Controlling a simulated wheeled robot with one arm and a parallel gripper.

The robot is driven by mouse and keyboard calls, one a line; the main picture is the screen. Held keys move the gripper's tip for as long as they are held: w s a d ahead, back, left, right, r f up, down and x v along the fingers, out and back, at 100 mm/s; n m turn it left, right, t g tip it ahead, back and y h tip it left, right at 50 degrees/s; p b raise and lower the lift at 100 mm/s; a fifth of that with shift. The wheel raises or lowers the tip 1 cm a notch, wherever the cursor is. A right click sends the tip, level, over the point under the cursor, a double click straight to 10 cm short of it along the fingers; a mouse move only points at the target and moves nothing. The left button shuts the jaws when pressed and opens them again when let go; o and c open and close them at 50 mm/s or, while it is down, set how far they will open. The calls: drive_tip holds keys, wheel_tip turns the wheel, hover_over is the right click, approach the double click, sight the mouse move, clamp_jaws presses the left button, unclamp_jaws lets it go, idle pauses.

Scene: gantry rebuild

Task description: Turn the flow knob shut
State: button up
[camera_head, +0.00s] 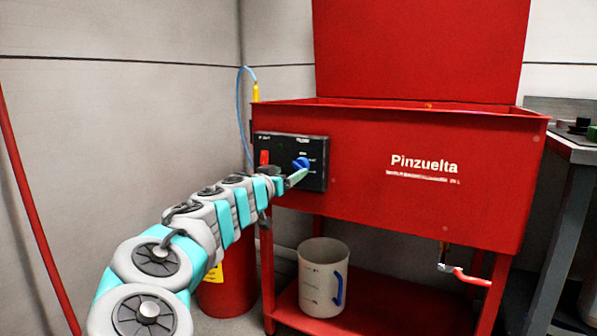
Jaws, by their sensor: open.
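The flow knob (302,164) is blue and sits on the right part of a black control panel (318,180) on the front of the red wash basin. A red switch (264,157) is on the panel's left part. My gripper (293,178) is at the panel, just below and in front of the knob. It is open. From this view I cannot tell whether its fingers touch the knob or stand around it. My arm hides the lower left of the panel. The small lettering by the knob is too blurred to read.
The red basin (400,210) reads "Pinzuelta". A white jug (322,275) with a blue handle stands on its lower shelf. A red drum (228,285) stands below my arm. A drain valve with a red handle (472,277) hangs at right. A blue hose (241,105) rises behind the panel.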

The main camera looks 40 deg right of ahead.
sight(298, 166)
drive_tip(key=x, duration=0.6)
clamp_jaws()
idle(0.7)
